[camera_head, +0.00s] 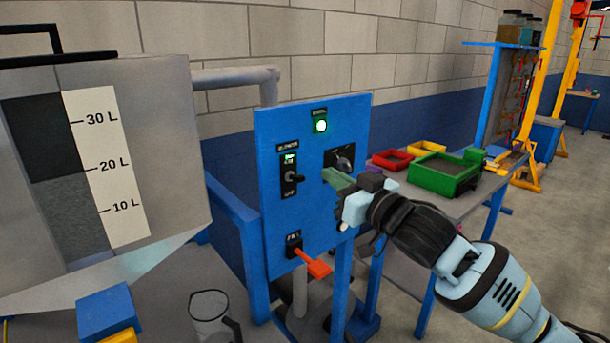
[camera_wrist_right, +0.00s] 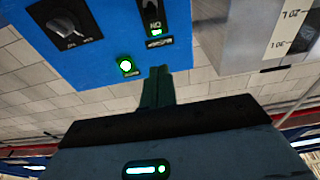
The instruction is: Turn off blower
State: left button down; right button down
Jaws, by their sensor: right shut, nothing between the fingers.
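The blue control panel (camera_head: 270,225) stands in the middle of the head view. Its blower switch (camera_head: 290,178) is on the left side, a black toggle with a lit green indicator above it at the ON mark. My left gripper is not in view.
A red-orange lever (camera_head: 313,264) sticks out below. A hopper with a litre scale (camera_head: 105,165) stands left. A green bin (camera_head: 440,175) sits on the table right.

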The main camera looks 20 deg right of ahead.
dwell(0.3)
jog(key=r, duration=0.1)
send_over(296, 178)
jog(key=d, duration=0.1)
jog(key=shift+s+d+r, duration=0.1)
jog(key=shift+s+r, duration=0.1)
jog(key=shift+s, duration=0.1)
jog(key=shift+s+f, duration=0.25)
jog(key=shift+f, duration=0.95)
jog(key=shift+s+d+f, duration=0.15)
jog(key=shift+s+f, duration=0.1)
jog(key=shift+f, duration=0.55)
